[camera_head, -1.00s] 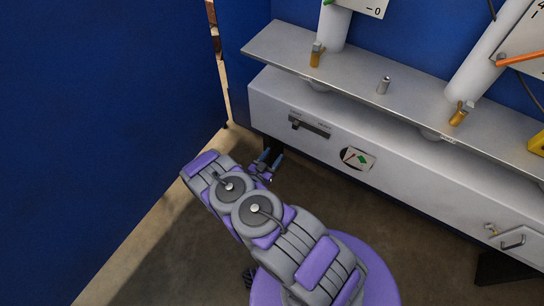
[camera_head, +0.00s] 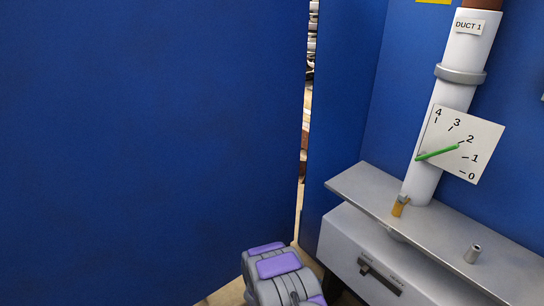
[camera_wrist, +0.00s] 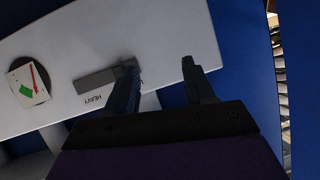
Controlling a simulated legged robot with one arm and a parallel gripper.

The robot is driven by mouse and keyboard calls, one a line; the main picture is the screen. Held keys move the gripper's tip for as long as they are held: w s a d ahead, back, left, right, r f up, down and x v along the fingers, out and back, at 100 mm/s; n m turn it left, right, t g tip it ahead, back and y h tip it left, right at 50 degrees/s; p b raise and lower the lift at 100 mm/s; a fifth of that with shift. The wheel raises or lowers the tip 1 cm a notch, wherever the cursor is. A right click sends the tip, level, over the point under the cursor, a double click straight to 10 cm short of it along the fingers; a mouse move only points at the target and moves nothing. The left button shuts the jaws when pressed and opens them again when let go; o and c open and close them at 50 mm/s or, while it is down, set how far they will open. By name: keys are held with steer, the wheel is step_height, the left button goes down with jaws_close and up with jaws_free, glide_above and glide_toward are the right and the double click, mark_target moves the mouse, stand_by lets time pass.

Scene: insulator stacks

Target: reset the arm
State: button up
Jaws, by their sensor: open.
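My gripper (camera_wrist: 159,66) is open and empty in the wrist view, with its two dark fingers apart. The left finger overlaps a grey slot plate (camera_wrist: 97,82) labelled "HEAVY" on the white cabinet front (camera_wrist: 60,45); I cannot tell whether it touches. In the head view my purple and grey arm shows only at the bottom edge, and the gripper is out of frame there.
A blue wall (camera_head: 150,140) fills the left, with a narrow gap beside it. At right, a grey shelf (camera_head: 440,235) tops the cabinet (camera_head: 345,245). A white pipe (camera_head: 455,95) labelled "DUCT 1" carries a gauge (camera_head: 485,135), its green needle near 2.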

steer(key=w+a+r+n+g+y, duration=0.1)
steer(key=w+a+r+n+y, duration=0.15)
steer(key=a+r+y, duration=0.65)
steer(key=s+a+r+n+g+y, duration=0.15)
steer(key=s+r, duration=0.25)
steer(key=r, duration=0.4)
steer(key=s+a+r+n+g+y, duration=0.1)
steer(key=s+a+r+n, duration=0.2)
steer(key=r, duration=0.5)
steer(key=s+d+r+n+g, duration=0.1)
steer(key=s+d+r, duration=0.3)
steer(key=s, duration=0.9)
steer(key=s+d+r+n+g+h, duration=0.1)
steer(key=s+d+r+g, duration=0.3)
steer(key=s, duration=0.9)
steer(key=s+d+r+n+g+h, duration=0.1)
steer(key=s+d+r, duration=0.3)
steer(key=s, duration=0.9)
step_height(320, 180, up, 2)
steer(key=shift+s+d+r+n+g, duration=0.1)
steer(key=shift+s+d+n+g, duration=0.3)
steer(key=shift+g, duration=0.45)
steer(key=shift+w+h, duration=0.1)
steer(key=shift+h, duration=0.15)
